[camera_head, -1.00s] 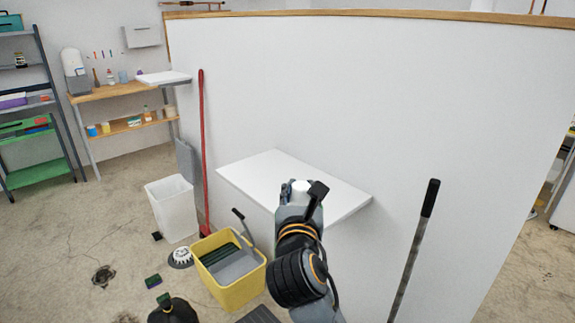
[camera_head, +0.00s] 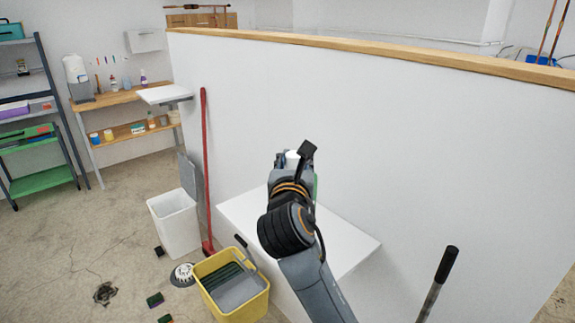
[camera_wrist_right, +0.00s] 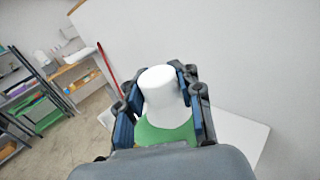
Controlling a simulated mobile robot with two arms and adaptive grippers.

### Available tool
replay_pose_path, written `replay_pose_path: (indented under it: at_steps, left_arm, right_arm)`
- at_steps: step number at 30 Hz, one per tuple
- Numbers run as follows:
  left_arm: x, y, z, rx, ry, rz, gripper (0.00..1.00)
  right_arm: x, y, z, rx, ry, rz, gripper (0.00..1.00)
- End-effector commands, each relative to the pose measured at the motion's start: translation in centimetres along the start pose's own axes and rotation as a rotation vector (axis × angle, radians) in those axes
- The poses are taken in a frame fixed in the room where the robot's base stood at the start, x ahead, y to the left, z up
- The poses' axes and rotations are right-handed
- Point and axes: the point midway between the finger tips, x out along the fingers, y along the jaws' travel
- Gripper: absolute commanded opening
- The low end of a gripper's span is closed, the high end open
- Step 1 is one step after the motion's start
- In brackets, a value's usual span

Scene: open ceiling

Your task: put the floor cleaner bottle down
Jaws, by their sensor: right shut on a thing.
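The floor cleaner bottle has a white cap and neck and a green body. In the right wrist view the bottle (camera_wrist_right: 160,95) stands between the fingers of my right gripper (camera_wrist_right: 158,108), which is shut on it. In the head view my right gripper (camera_head: 297,160) hides most of the bottle; a bit of white cap (camera_head: 292,158) shows. The gripper is over the back part of the white wall shelf (camera_head: 340,240). I cannot tell whether the bottle's base touches the shelf. My left gripper is not in view.
A yellow mop bucket (camera_head: 238,292), a white bin (camera_head: 175,222) and a red-handled tool (camera_head: 205,165) stand left of the shelf. A dark-handled pole (camera_head: 440,275) leans at the right. The visible shelf top is otherwise bare.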

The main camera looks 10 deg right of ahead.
Motion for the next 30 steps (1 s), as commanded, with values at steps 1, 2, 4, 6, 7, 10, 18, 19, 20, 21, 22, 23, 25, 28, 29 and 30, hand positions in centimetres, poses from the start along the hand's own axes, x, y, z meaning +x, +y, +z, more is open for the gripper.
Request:
replay_pose_path:
  at_steps: [1,2,4,6,7,10,18,19,20,21,22,23,25,28,29,30]
  left_arm:
    - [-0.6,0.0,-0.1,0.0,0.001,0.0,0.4]
    - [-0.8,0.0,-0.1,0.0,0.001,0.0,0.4]
    - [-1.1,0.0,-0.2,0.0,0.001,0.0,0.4]
    - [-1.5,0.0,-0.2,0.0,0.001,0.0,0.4]
    - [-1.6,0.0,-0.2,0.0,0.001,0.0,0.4]
    - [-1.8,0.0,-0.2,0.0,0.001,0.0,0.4]
    - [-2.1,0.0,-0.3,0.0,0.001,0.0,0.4]
    - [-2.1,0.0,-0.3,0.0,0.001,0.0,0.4]
    - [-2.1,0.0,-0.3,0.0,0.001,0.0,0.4]
    - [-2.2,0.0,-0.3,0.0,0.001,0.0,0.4]
    - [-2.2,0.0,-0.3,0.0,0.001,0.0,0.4]
    - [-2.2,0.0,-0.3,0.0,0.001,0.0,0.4]
    - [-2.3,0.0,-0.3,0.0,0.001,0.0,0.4]
    - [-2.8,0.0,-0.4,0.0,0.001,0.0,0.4]
    - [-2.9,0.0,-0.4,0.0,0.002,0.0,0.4]
    - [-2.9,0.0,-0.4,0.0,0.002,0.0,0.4]
  right_arm:
    - [0.9,-0.5,0.2,0.0,-0.007,-0.002,0.0]
    - [1.5,-0.7,-0.1,0.0,-0.006,-0.002,0.0]
    - [2.8,-1.3,-0.7,0.0,-0.006,-0.001,0.0]
    - [4.0,-1.8,-1.3,0.0,-0.006,-0.001,0.0]
    - [4.5,-2.0,-1.6,0.001,-0.006,0.0,0.0]
    - [5.6,-2.5,-3.4,0.0,-0.005,0.0,0.0]
    - [7.8,-3.4,-6.1,0.003,-0.01,0.001,0.0]
    - [7.9,-3.4,-6.2,0.003,-0.011,0.002,0.0]
    - [8.0,-3.4,-6.3,0.003,-0.011,0.002,0.0]
    - [8.1,-3.5,-6.4,0.003,-0.011,0.002,0.0]
    - [8.2,-3.5,-6.6,0.002,-0.01,0.001,0.0]
    - [8.3,-3.6,-6.8,0.002,-0.01,0.001,0.0]
    - [8.8,-3.8,-7.5,0.002,-0.008,0.001,0.0]
    - [8.8,-3.7,-8.9,0.004,-0.005,0.004,0.0]
    - [8.8,-3.7,-9.2,0.004,-0.005,0.003,0.0]
    - [8.8,-3.7,-9.7,0.004,-0.007,0.003,0.0]
